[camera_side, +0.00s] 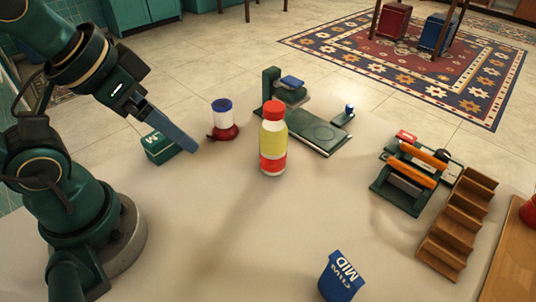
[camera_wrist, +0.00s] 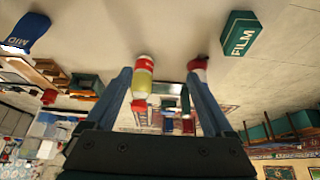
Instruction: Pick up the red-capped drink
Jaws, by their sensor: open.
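The red-capped drink (camera_side: 272,140) is a bottle with a red cap, a yellow band and a red and white lower part. It stands upright in the middle of the table in the side view. My gripper (camera_side: 188,146) is to its left, clearly apart from it, with blue-grey fingers pointing down to the right. In the wrist view, which looks upside down, the fingers (camera_wrist: 158,74) are spread wide. The bottle (camera_wrist: 142,84) appears between them in the picture, close to the left finger. Nothing is held.
A green box (camera_side: 168,147) and a blue-lidded jar with a red base (camera_side: 223,120) are near my gripper. Behind the bottle is a dark green flat device (camera_side: 318,131). To the right are a green rack (camera_side: 408,178) and wooden steps (camera_side: 459,222). A blue MID block (camera_side: 341,277) is in front.

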